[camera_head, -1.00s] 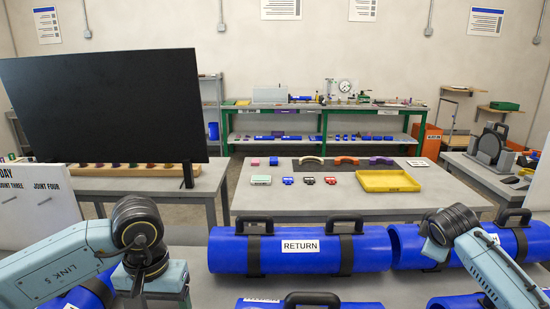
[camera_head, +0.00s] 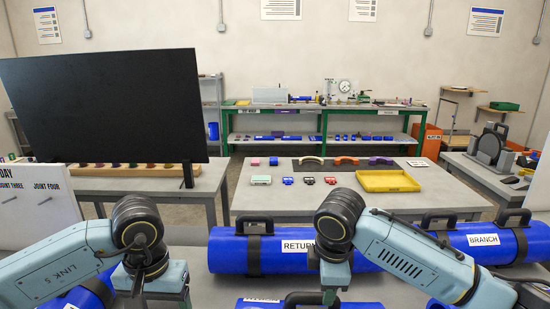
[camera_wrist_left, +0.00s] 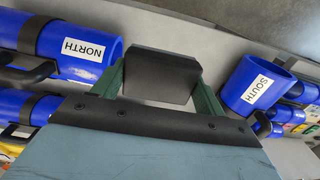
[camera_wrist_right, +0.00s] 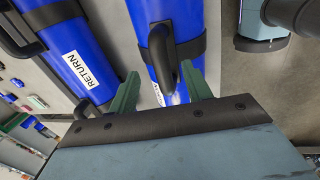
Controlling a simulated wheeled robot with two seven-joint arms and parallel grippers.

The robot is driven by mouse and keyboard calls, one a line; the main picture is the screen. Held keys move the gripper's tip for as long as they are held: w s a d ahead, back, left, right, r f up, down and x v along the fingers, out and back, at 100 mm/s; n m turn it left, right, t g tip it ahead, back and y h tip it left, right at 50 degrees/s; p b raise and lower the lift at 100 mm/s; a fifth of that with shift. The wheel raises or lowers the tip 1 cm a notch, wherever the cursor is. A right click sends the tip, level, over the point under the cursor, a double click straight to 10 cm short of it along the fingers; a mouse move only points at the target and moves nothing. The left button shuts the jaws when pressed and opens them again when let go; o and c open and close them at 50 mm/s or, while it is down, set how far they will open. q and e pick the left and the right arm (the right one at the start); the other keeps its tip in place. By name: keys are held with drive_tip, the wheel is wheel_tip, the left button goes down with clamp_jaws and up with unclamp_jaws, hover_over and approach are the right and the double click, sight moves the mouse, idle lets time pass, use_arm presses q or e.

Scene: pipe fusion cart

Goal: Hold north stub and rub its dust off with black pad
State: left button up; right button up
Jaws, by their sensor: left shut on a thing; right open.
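The north stub (camera_head: 350,304) is a blue pipe with a black handle, cut off by the bottom of the head view. Its NORTH label shows in the left wrist view (camera_wrist_left: 112,62). My left gripper (camera_wrist_left: 158,78) is shut on the black pad (camera_wrist_left: 160,62), held apart from the stub's labelled end. My right gripper (camera_wrist_right: 160,72) is open, its fingers on either side of the stub's black handle (camera_wrist_right: 160,50); I cannot tell whether they touch it. A pale patch that may be dust shows on the blue surface near the right finger.
The RETURN pipe (camera_head: 227,252) lies just behind the north stub, with the BRANCH pipe (camera_head: 512,246) to its right. The SOUTH stub (camera_wrist_left: 250,85) lies across from the pad. A far table holds a yellow tray (camera_head: 388,182) and small parts.

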drive_tip(key=shift+w+f, duration=0.25)
drive_tip(key=shift+f, duration=0.95)
drive_tip(key=shift+w+f, duration=0.25)
drive_tip(key=shift+f, duration=0.9)
drive_tip(key=shift+w+f, duration=0.25)
drive_tip(key=shift+f, duration=0.95)
clamp_jaws()
drive_tip(key=shift+s+f, duration=0.15)
drive_tip(key=shift+f, duration=0.1)
